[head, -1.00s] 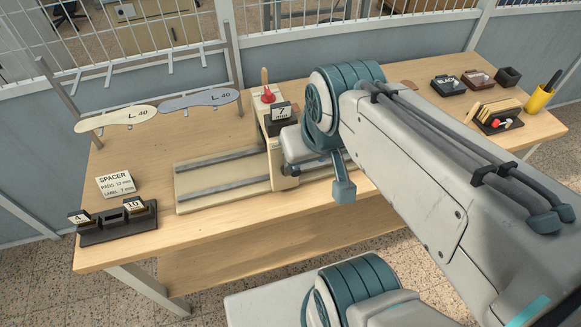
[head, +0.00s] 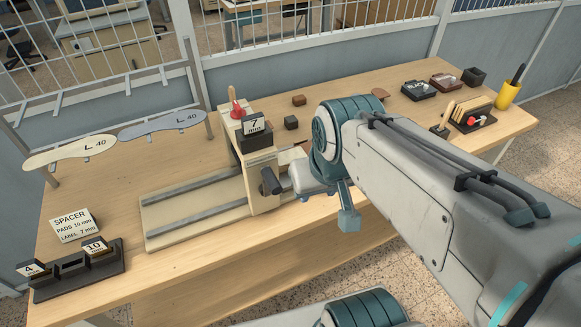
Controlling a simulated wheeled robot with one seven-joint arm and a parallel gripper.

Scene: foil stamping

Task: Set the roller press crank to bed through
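The roller press (head: 263,188) is a cream block standing over a cream bed (head: 160,225) with grey rails. It has a red knob (head: 238,112) and a dark block labelled 7 mm (head: 254,131) on top. A dark cylindrical handle (head: 270,181), apparently the crank's, sticks out at the press's near right side. My arm reaches in from the right, and a pale grey part of it is close to the right of the press. My gripper's fingers cannot be made out, so whether they touch the handle is unclear.
A rack holds two L 40 insole shapes (head: 70,150). A spacer card (head: 75,225) and a dark holder (head: 75,270) with 4 and 10 blocks are at left. Stamps and a yellow cup (head: 508,95) are at right.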

